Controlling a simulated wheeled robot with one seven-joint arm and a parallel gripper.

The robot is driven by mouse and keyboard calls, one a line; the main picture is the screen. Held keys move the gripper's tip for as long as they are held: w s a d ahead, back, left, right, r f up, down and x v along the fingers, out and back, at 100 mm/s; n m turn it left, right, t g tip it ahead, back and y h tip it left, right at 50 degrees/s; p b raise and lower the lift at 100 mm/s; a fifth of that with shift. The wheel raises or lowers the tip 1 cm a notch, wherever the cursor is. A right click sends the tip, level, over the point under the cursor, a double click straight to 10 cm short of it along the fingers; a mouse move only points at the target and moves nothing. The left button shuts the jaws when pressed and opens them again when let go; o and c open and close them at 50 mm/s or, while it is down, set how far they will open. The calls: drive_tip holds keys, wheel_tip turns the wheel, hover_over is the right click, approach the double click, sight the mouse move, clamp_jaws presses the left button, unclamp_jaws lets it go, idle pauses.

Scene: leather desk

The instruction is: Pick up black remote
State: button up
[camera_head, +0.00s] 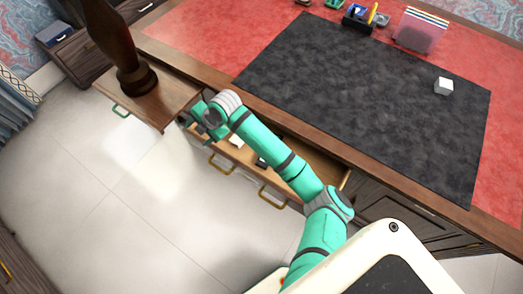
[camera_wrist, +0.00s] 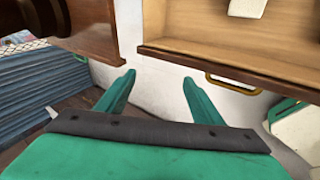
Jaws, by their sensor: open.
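My gripper (camera_wrist: 158,80) is open and empty in the wrist view, its two teal fingers spread apart. In the head view it is mostly hidden behind my wrist, near the left end of an open wooden drawer (camera_head: 312,168). A small dark object (camera_head: 261,162) lies in that drawer, partly covered by my forearm; it may be the black remote, but too little shows to be sure. It is apart from my gripper. No black remote shows in the wrist view, where the drawer (camera_wrist: 225,62) is at the upper right.
A white object (camera_head: 236,142) lies in the drawer and also shows in the wrist view (camera_wrist: 246,8). A brown post (camera_head: 137,78) stands on a wooden surface (camera_head: 160,100) left of the drawer. The desk's dark mat (camera_head: 350,95) holds a white cube (camera_head: 444,86). Open floor lies in front.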

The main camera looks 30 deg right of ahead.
sight(260, 164)
drive_tip(key=s+d+f+n+g+h, duration=0.1)
drive_tip(key=s+d+g, duration=0.1)
drive_tip(key=s+d, duration=0.45)
drive_tip(key=s+d+f+g+h, duration=0.1)
drive_tip(key=s+d+g+h, duration=0.15)
drive_tip(key=d, duration=0.65)
drive_tip(key=s+d+f+n+g, duration=0.1)
drive_tip(key=s+d, duration=0.4)
drive_tip(key=d, duration=0.2)
drive_tip(key=f, duration=1)
drive_tip(key=shift+w, duration=0.35)
drive_tip(key=shift+a, duration=0.1)
drive_tip(key=shift+s, duration=0.15)
drive_tip(key=c, duration=1.2)
